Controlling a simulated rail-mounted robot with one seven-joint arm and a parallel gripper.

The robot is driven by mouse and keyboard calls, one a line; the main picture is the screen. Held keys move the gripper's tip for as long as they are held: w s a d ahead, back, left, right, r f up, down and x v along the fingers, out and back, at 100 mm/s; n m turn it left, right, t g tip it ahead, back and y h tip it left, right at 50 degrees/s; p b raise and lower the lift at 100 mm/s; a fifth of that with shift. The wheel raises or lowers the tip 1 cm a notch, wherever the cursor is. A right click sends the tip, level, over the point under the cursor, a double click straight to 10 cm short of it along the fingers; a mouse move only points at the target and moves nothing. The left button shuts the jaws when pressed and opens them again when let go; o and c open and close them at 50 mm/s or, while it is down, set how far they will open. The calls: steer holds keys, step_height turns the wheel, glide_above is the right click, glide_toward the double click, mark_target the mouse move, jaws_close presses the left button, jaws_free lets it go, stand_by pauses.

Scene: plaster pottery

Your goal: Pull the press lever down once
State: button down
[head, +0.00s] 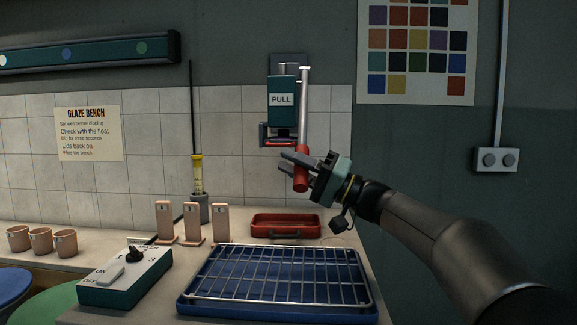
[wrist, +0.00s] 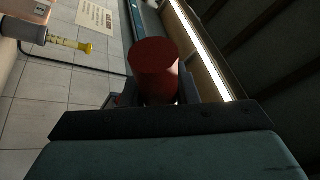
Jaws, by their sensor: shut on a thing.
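The press (head: 283,98) with a green body and a PULL label is mounted on the tiled wall. Its lever (head: 304,100) is a pale metal rod hanging downward in front of the press, with a red grip at its lower end (head: 301,172). My gripper (head: 298,168) has its fingers around the red grip and is shut on it, coming from the right. In the wrist view the red grip (wrist: 155,65) stands between the fingers, its round end facing the camera. The fingers are partly hidden by the grip and the gripper body.
Below are a red tray (head: 286,226) and a wire rack (head: 277,275) over a blue tray (head: 190,307). A green switch box (head: 126,277), several upright tan test tiles (head: 193,222) and a yellow-topped float (head: 197,175) stand to the left. Terracotta cups (head: 42,241) sit at far left.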

steer(key=c, duration=1.1)
jaws_free()
steer(key=shift+d, duration=0.15)
steer(key=p+v, duration=0.1)
steer(key=v, duration=1.6)
steer(key=shift+d, duration=0.15)
